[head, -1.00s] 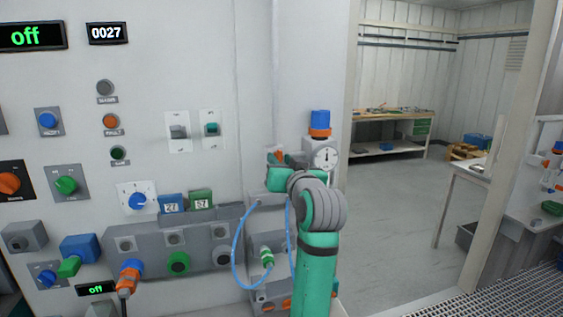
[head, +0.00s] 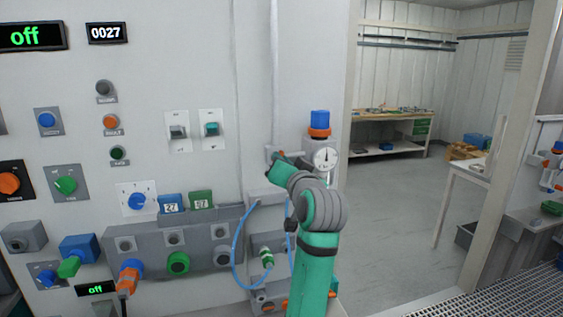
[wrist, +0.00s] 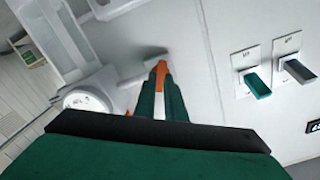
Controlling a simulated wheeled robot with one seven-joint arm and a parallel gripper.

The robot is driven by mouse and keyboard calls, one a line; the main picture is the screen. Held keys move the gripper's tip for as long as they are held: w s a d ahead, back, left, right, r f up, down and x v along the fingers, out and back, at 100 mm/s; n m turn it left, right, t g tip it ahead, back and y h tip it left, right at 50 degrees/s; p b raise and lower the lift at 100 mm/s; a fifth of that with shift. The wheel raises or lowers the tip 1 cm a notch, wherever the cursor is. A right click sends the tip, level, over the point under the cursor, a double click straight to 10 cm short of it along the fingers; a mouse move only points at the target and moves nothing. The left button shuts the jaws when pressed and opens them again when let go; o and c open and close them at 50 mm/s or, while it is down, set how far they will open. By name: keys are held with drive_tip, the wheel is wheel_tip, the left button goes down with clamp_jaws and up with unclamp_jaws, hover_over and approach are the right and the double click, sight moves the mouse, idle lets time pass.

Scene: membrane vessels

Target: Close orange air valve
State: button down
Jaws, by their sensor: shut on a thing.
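The orange air valve handle (wrist: 161,68) shows in the wrist view between the green fingers of my gripper (wrist: 160,92). The fingers are shut on it. Behind it is a grey pipe fitting (wrist: 140,73) on the pale wall. In the head view my gripper (head: 278,165) is at the valve, left of the round white pressure gauge (head: 325,158). There the handle is mostly hidden by the gripper, with only a small orange bit showing.
A blue-and-orange cap (head: 320,122) stands above the gauge. A green switch (head: 212,129) and a grey switch (head: 178,132) are on the wall to the left. A blue hose (head: 237,250) loops below. Open floor lies right of the wall.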

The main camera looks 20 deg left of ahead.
drive_tip(key=m, duration=1.2)
drive_tip(key=shift+f, duration=0.3)
idle(0.3)
drive_tip(key=c, duration=1.8)
unclamp_jaws()
drive_tip(key=shift+d, duration=0.1)
drive_tip(key=v, duration=1)
drive_tip(key=shift+s+d, duration=0.25)
